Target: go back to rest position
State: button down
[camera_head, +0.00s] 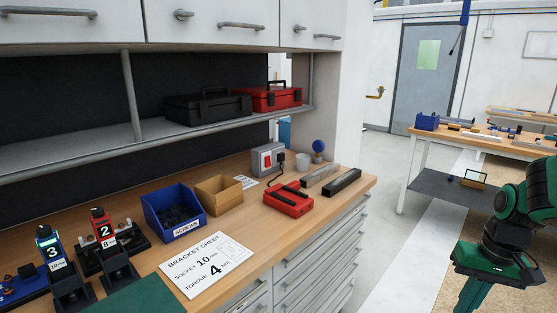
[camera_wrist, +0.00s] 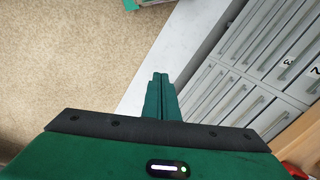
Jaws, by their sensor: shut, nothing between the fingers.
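My gripper (camera_head: 472,292) is at the lower right of the head view, dark green, hanging fingers down beyond the right end of the workbench (camera_head: 262,214). It is apart from the bench and over the floor. In the wrist view the two green fingers (camera_wrist: 160,80) lie together with nothing between them. The fingertips are near the bottom edge of the head view, so they may be partly cut off there.
The bench holds a blue screws bin (camera_head: 173,213), a cardboard box (camera_head: 219,195), a red case (camera_head: 288,199), a bracket sheet (camera_head: 206,263) and numbered tools at left. Grey drawers (camera_wrist: 275,50) stand right of my fingers. A second table (camera_head: 480,140) is behind; floor between is clear.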

jog(key=s+d+r+m+h, duration=0.1)
jog(key=s+r, duration=0.4)
jog(key=s, duration=0.8)
jog(key=shift+r+m, duration=0.3)
jog(key=shift+m, duration=0.5)
jog(key=shift+d, duration=0.1)
